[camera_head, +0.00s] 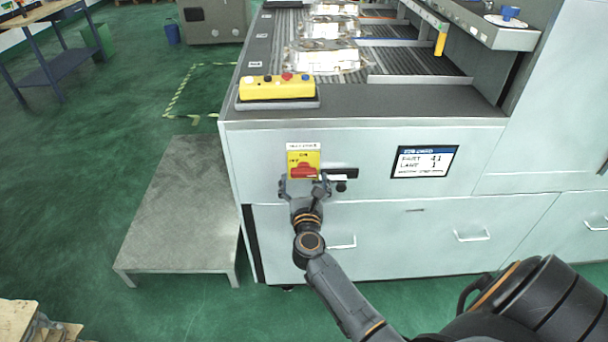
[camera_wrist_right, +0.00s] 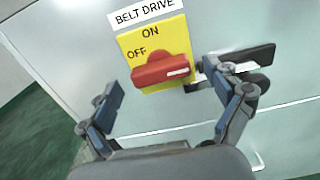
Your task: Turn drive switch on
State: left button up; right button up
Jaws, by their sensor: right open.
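The drive switch is a red rotary handle (camera_head: 304,171) on a yellow plate (camera_head: 303,158) on the front of the pale machine cabinet. In the right wrist view, the red handle (camera_wrist_right: 160,70) lies roughly level, its white mark at the right end. The yellow plate (camera_wrist_right: 168,40) reads ON at the top and OFF at the left, under a BELT DRIVE label (camera_wrist_right: 145,12). My right gripper (camera_head: 305,184) is open just in front of the handle, with its fingers on either side of it. I cannot tell whether they touch. My left gripper is not in view.
A black handle (camera_head: 341,173) sits right beside the switch, close to my right finger. A yellow button box (camera_head: 277,87) stands on the cabinet top. A display (camera_head: 424,161) is to the right. A low metal platform (camera_head: 185,200) stands on the floor at left.

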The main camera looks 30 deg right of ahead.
jog(key=shift+w+d, duration=0.35)
jog(key=shift+w, duration=0.25)
jog(key=c, duration=1.2)
jog(key=shift+o, duration=0.2)
